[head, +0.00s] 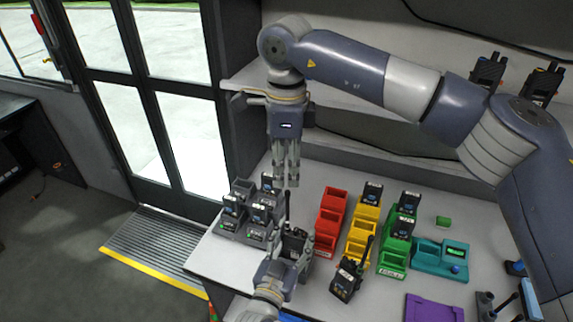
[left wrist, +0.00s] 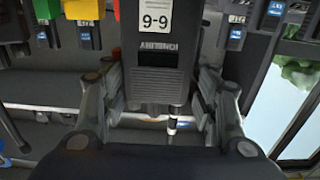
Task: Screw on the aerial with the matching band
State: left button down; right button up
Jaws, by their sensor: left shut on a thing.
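My left gripper (head: 287,266) is shut on a dark handheld radio (head: 296,243), held upright above the front of the table. My right gripper (head: 286,182) points down just above the aerial's tip. Its fingers are close together; whether they touch the aerial is unclear.
Another radio with an aerial (head: 347,279) stands on the table (head: 225,262). Red (head: 329,218), yellow (head: 360,236) and green (head: 393,258) bins stand behind it, some holding radios. A grey rack (head: 242,188) of radios is left, a teal unit (head: 440,257) right, a purple tray (head: 433,308) in front.

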pick_arm(q)
jog(key=shift+s+d+f, duration=0.1)
jog(key=shift+d+f, duration=0.05)
jog(key=shift+d, duration=0.1)
pick_arm(e)
jog(key=shift+f, duration=0.1)
notch_tip(320, 180, down, 12)
jog(key=shift+r, duration=0.1)
dwell(0.4)
grip_shut()
jog(key=m, duration=0.4)
jog(key=shift+c, duration=0.8)
grip_release()
jog(key=shift+o, duration=0.5)
